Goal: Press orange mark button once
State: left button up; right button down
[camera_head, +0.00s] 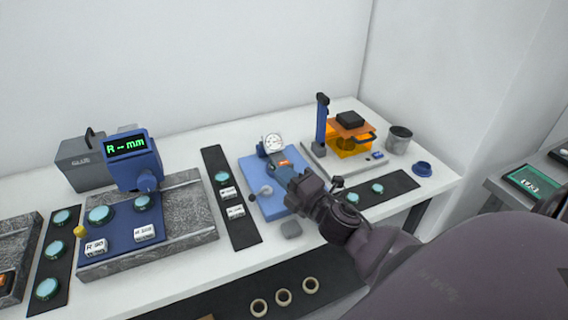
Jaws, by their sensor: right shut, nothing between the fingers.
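A small orange patch (284,162) shows on the blue fixture below the white dial gauge (273,142); I cannot tell for sure whether it is the orange mark button. My right gripper (286,170) reaches in from the lower right over the blue plate (256,170). It is shut and empty, with its tips close to the orange patch. I cannot tell whether they touch it, and the gripper hides part of the fixture. My left gripper is not in view.
A blue readout (125,146) with green characters stands on a granite block (190,208) at the left. An orange clear-walled fixture (350,130) and a grey cup (398,140) are at the back right. Dark strips with teal discs lie on the white table (180,258).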

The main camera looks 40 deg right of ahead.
jog(key=w+a+r+n+g+y, duration=0.1)
jog(key=w+r+n+g+y, duration=0.25)
jog(key=n, duration=0.85)
jog(key=w+a+r+n+g+y, duration=0.1)
jog(key=w+n+g+y, duration=0.4)
jog(key=n, duration=0.7)
jog(key=w+d+r+n+g+h+b, duration=0.1)
jog(key=d+n+g+h, duration=0.1)
jog(key=d+n+h, duration=0.4)
jog(key=d+n, duration=0.1)
jog(key=d, duration=0.2)
jog(key=shift+w+d+r+g, duration=0.15)
jog(key=shift+w+d+g, duration=0.2)
notch_tip(320, 180, down, 8)
jog(key=b, duration=0.3)
jog(key=shift+r, duration=0.1)
jog(key=shift+f+b, duration=0.5)
jog(key=shift+b, duration=0.1)
